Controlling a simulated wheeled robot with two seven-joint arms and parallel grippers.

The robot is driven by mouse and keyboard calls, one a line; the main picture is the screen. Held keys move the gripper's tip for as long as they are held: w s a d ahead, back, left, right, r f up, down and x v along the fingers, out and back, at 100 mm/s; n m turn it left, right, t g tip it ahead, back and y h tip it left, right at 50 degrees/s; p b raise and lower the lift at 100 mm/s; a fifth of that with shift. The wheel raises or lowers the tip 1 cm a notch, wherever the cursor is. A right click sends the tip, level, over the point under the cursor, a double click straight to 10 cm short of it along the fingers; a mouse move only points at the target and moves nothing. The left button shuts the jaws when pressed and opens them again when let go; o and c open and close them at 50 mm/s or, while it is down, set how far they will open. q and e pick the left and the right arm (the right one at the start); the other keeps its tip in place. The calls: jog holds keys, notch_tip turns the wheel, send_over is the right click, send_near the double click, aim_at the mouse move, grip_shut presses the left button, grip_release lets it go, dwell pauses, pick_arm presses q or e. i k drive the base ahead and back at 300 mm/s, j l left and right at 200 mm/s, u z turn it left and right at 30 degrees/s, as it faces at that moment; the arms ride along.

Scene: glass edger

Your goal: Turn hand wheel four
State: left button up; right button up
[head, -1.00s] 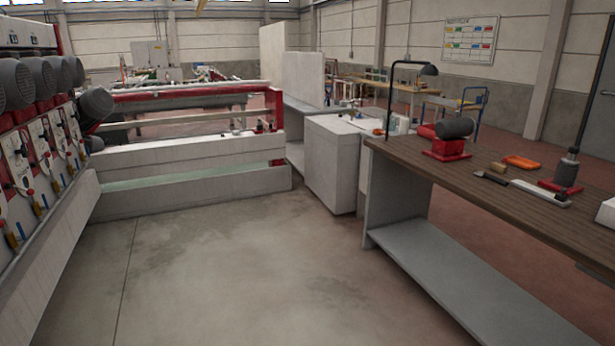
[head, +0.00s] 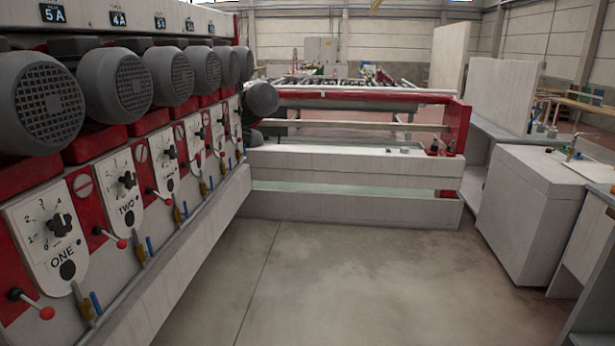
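A row of white dial plates with black knobs runs along the glass edger at the left, receding from me. The nearest plate (head: 37,248) reads ONE and carries a black hand wheel (head: 60,225). The second plate (head: 118,171) reads TWO, with its black hand wheel (head: 127,180). A third plate (head: 164,151) follows. The fourth plate in the row (head: 194,136) is small and partly overlapped, and its label is too small to read. Levers with red ball ends stand beside the plates. Neither of my grippers is in view.
Large grey motors (head: 118,86) jut out above the plates. A pale ledge (head: 190,265) runs below them. A low white barrier with a red frame (head: 350,163) closes the far end. A white cabinet (head: 530,215) stands at the right. The concrete floor (head: 300,280) between is clear.

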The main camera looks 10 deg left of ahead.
aim_at(202, 133)
jog(key=i+u, duration=0.15)
jog(key=i, duration=0.4)
jog(key=i+l+u, duration=0.15)
jog(key=i, duration=0.45)
jog(key=i+l+u, duration=0.1)
jog(key=i, duration=0.45)
jog(key=l, duration=0.1)
